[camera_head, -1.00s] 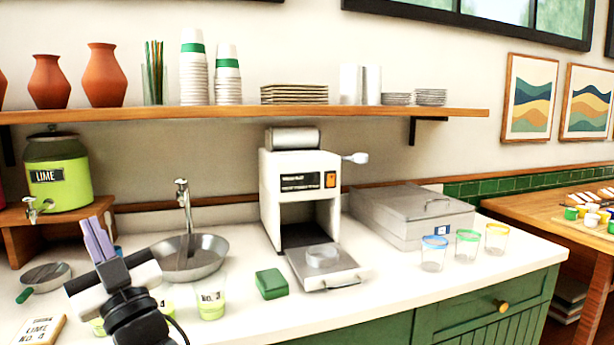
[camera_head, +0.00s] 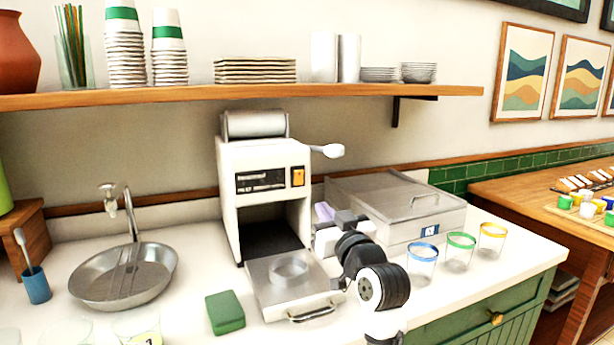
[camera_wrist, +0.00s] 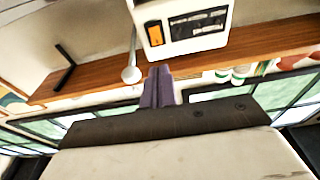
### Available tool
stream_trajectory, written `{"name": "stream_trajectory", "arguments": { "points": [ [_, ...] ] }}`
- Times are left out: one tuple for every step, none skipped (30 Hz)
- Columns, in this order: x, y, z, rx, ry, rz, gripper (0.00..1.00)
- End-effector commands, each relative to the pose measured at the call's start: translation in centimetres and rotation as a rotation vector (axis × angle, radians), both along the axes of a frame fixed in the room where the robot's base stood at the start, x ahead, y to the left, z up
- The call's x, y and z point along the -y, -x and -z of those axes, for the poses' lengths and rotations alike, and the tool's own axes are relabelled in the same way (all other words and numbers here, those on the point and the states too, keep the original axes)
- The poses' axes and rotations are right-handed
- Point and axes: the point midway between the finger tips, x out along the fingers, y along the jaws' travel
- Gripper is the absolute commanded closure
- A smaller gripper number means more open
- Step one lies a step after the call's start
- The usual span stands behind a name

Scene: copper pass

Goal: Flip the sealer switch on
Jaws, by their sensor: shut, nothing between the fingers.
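The white sealer (camera_head: 262,185) stands on the counter against the wall, with a film roll on top and a lever on its right side. Its orange switch (camera_head: 298,176) is at the right end of the black front label. The switch also shows in the wrist view (camera_wrist: 154,34), up and left of the fingertips. My gripper (camera_head: 324,212) is beside the sealer's right front, below the switch and apart from it. Its purple fingers, also in the wrist view (camera_wrist: 158,75), are shut and empty. The sealer's tray (camera_head: 285,300) is pulled out in front, with a round ring in it.
A lidded metal bin (camera_head: 400,205) stands right of the sealer, behind blue-, green- and yellow-rimmed cups (camera_head: 460,250). A green block (camera_head: 225,312) lies left of the tray. A metal sink bowl (camera_head: 100,290) is at the left. A wooden shelf (camera_head: 210,98) runs above.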

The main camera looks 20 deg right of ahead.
Motion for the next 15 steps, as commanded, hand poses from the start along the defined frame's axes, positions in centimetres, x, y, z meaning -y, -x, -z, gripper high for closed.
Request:
{"name": "stream_trajectory", "arguments": {
  "points": [
    [0.38,0.13,0.04,-0.004,-0.002,0.004,1.00],
    [0.50,0.17,0.06,-0.006,-0.002,0.005,1.00],
    [0.58,0.20,0.09,-0.007,-0.003,0.006,1.00],
    [0.60,0.21,0.10,-0.007,-0.003,0.006,1.00],
    [0.60,0.21,0.11,-0.007,-0.003,0.006,1.00],
    [0.58,0.20,0.11,-0.007,-0.003,0.006,1.00],
    [0.57,0.20,0.11,-0.007,-0.003,0.006,1.00],
    [0.56,0.19,0.11,-0.007,-0.003,0.006,1.00],
    [0.55,0.19,0.11,-0.007,-0.003,0.006,1.00],
    [0.55,0.19,0.10,-0.006,-0.003,0.005,1.00],
    [0.54,0.18,0.10,-0.006,-0.003,0.005,1.00],
    [0.52,0.10,0.06,-0.006,-0.003,0.005,1.00],
    [0.52,0.00,0.02,-0.007,-0.003,0.005,1.00],
    [0.50,-0.17,-0.03,-0.007,-0.004,0.004,1.00],
    [0.48,-0.48,-0.11,-0.008,-0.003,0.003,1.00]
  ]
}}
